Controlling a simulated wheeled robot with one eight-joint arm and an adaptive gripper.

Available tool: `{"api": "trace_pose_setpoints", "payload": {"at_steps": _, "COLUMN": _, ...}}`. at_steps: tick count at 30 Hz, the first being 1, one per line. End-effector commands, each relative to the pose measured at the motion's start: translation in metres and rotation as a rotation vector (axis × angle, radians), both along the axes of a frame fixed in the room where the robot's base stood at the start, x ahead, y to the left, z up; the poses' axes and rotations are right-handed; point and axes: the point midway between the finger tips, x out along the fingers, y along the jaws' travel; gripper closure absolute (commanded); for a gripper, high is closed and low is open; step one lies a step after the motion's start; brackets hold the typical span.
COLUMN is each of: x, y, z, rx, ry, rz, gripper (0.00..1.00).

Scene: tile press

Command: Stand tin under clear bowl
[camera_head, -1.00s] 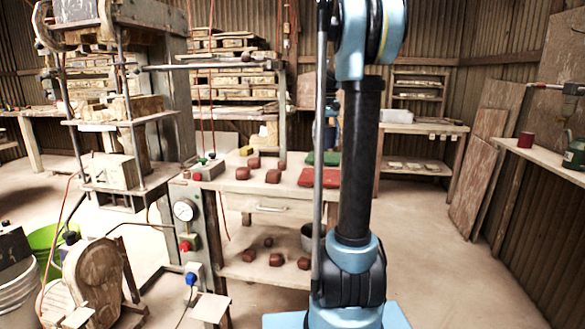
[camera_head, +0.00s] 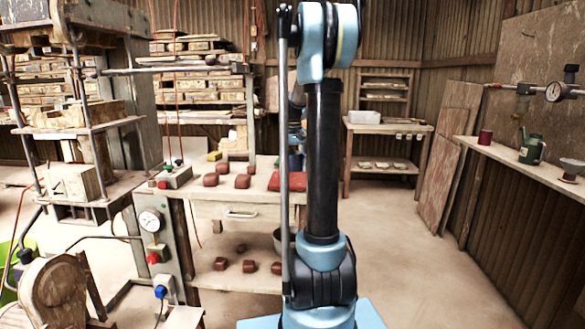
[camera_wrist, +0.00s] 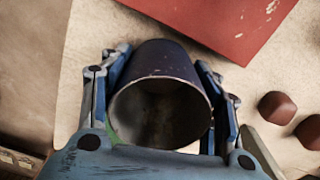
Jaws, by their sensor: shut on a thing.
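In the wrist view my gripper (camera_wrist: 160,112) is shut on a dark blue tin (camera_wrist: 160,60), its fingers on either side. The tin's open mouth faces the camera, and its grey inside looks empty. In the head view my gripper is mostly hidden behind my arm, and I cannot make out the tin. A small, pale, see-through bowl (camera_head: 522,105) seems to hang below a fitting on the wall pipe at the right. It is above the right-hand shelf and far from my gripper.
A gauge (camera_head: 554,91) sits on the pipe. The bench (camera_head: 258,190) holds red-brown blocks and a red sheet (camera_head: 290,181). Floor (camera_head: 405,270) is open on the right.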

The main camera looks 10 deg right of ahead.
Motion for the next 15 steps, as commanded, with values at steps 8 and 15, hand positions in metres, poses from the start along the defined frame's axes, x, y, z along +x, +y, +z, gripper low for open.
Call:
{"api": "trace_pose_setpoints", "payload": {"at_steps": 8, "x": 0.0, "y": -0.001, "z": -0.0016, "rx": 0.0, "ry": 0.0, "rz": -0.001, "gripper": 0.71}}
{"api": "trace_pose_setpoints", "payload": {"at_steps": 15, "x": 0.0, "y": -0.0013, "z": -0.0027, "rx": 0.0, "ry": 0.0, "rz": -0.002, "gripper": 0.23}}
